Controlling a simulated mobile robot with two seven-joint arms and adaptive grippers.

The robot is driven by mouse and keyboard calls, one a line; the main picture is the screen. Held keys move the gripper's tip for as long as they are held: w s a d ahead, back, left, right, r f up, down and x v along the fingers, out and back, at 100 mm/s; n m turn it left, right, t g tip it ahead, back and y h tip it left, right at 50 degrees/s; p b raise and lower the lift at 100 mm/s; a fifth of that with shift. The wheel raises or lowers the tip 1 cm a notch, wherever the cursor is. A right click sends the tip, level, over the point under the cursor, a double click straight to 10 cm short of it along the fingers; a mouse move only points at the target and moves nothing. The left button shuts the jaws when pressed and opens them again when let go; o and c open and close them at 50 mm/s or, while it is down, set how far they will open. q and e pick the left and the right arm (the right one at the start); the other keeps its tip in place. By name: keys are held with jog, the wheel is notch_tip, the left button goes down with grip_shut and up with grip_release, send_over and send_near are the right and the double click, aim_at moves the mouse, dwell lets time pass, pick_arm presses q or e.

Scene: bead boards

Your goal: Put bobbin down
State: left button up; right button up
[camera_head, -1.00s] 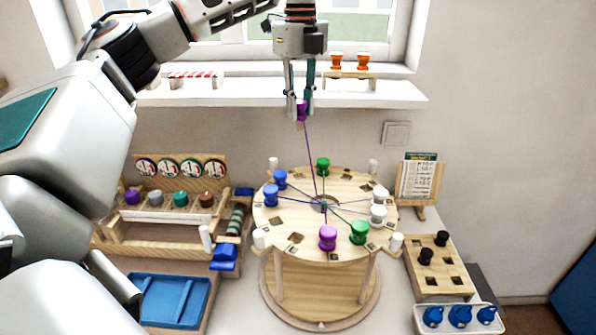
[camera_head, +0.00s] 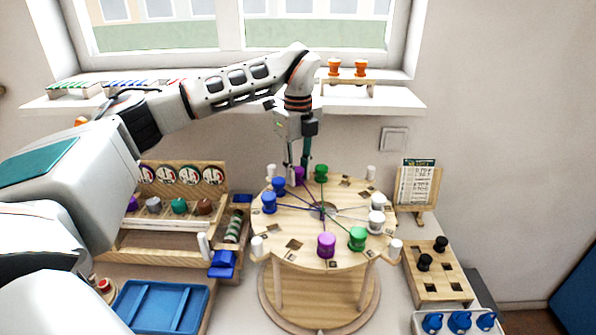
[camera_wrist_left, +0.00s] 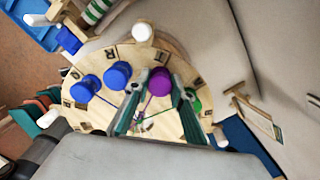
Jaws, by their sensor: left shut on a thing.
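My left gripper (camera_head: 297,169) is shut on a purple bobbin (camera_head: 299,174) at the back edge of the round wooden board (camera_head: 290,221). The held bobbin stands between a blue bobbin (camera_head: 279,185) and a green bobbin (camera_head: 321,172), at or just above the board; I cannot tell whether it is seated. In the left wrist view, the purple bobbin (camera_wrist_left: 159,80) shows between the two fingers (camera_wrist_left: 158,100). A thread runs from it toward the board's centre. Its underside is hidden. My right gripper is not in view.
Another blue bobbin (camera_head: 268,202), a front purple bobbin (camera_head: 326,244), a front green bobbin (camera_head: 357,238) and white bobbins (camera_head: 376,218) stand on the board. White pegs (camera_head: 370,172) ring its edge. A block with black bobbins (camera_head: 424,262) is at right, a blue tray (camera_head: 160,306) at left.

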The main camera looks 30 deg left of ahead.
aim_at(298, 170)
pick_arm(q)
jog(key=shift+f, duration=0.15)
jog(key=o, duration=0.8)
jog(key=shift+o, duration=0.2)
notch_tip(298, 170, up, 12)
dwell(0.9)
